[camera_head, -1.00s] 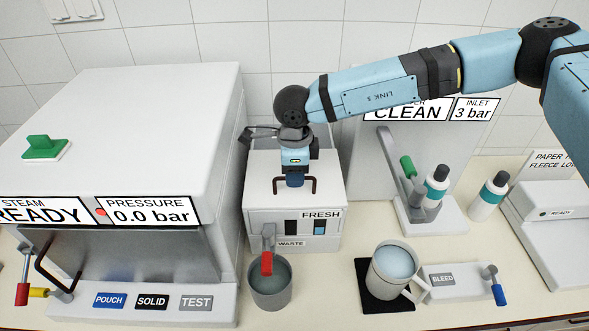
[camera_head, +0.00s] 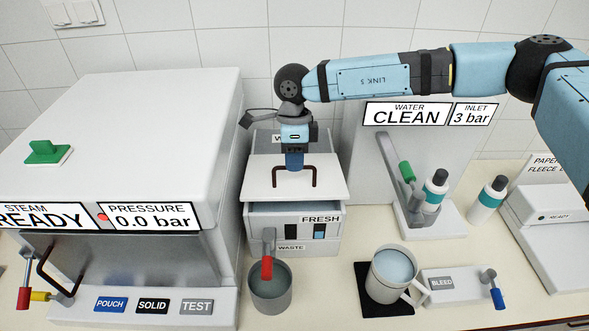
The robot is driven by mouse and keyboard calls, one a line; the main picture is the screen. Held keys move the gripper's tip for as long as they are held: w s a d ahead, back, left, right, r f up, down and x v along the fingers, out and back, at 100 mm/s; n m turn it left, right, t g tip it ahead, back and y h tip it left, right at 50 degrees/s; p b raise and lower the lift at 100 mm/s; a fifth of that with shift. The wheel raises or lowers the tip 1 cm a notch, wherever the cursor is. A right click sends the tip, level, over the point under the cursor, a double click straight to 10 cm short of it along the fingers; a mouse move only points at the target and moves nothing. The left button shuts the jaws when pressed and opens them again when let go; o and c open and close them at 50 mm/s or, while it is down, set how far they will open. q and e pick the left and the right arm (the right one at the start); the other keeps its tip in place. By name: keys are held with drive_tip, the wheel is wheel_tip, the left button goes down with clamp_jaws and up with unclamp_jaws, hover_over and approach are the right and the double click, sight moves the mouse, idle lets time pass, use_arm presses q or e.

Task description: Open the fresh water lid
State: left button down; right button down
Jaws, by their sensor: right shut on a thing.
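The fresh water lid (camera_head: 330,183) is a light grey plate on top of the small tank box (camera_head: 262,228) marked FRESH and WASTE. Its front edge is raised off the box, and a bluish-grey gap (camera_head: 295,208) shows under it. A dark brown bar handle (camera_head: 314,178) stands on the lid. My right gripper (camera_head: 294,168) points down from above and is shut on this handle. Its fingertips are partly hidden by its own body. My left gripper is not in view.
A large white steam unit (camera_head: 160,130) stands close on the left. A grey cup (camera_head: 270,290) sits under the red-handled tap (camera_head: 267,268). A mug (camera_head: 392,272) stands on a black pad to the right. The CLEAN water unit (camera_head: 365,160) is behind right, below my arm.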

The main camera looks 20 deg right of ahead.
drive_tip(key=w+d+r+b, duration=0.1)
drive_tip(key=w+r+b, duration=0.1)
drive_tip(key=w+r, duration=0.3)
drive_tip(key=shift+w+d+b, duration=0.15)
drive_tip(key=shift+d+b, duration=0.15)
idle(0.4)
drive_tip(key=c, duration=1.4)
unclamp_jaws()
drive_tip(key=shift+o, duration=1)
drive_tip(key=shift+w+f+g, duration=0.15)
drive_tip(key=shift+w+g, duration=0.15)
drive_tip(key=shift+w, duration=0.15)
drive_tip(key=b+v, duration=0.2)
drive_tip(key=v, duration=1.2)
drive_tip(key=shift+d, duration=0.2)
